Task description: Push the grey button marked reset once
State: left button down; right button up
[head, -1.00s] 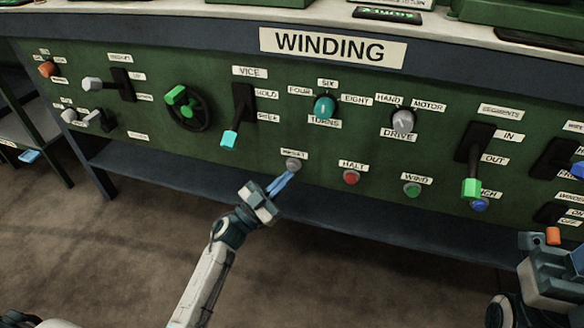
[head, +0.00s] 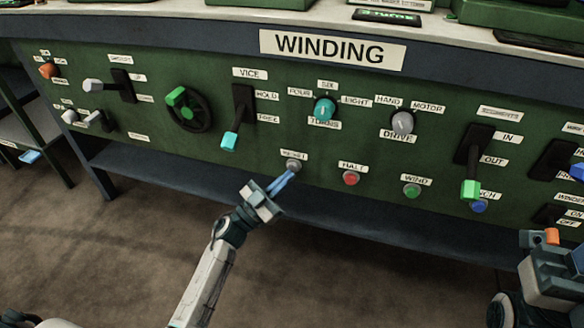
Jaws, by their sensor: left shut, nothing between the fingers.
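The grey reset button (head: 293,164) sits on the green panel, just under its small white label (head: 293,155). My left gripper (head: 288,173) is shut and empty. Its blue fingertips are at the lower left edge of the button in the head view; I cannot tell whether they touch it. My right gripper (head: 553,238) shows only in part at the lower right, and its finger state is unclear.
Right of the reset button are the red halt button (head: 351,178) and the green wind button (head: 412,190). The vice lever (head: 230,140) with its cyan tip hangs to the upper left. Below the panel is a dark blue shelf (head: 330,212).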

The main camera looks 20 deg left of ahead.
pick_arm(q)
jog(key=shift+w, duration=0.2)
dwell(0.3)
jog(key=shift+w, duration=0.3)
dwell(0.4)
jog(key=shift+s+p, duration=0.15)
jog(key=shift+p, duration=0.15)
jog(key=shift+s+p, duration=0.45)
jog(key=shift+s, duration=0.2)
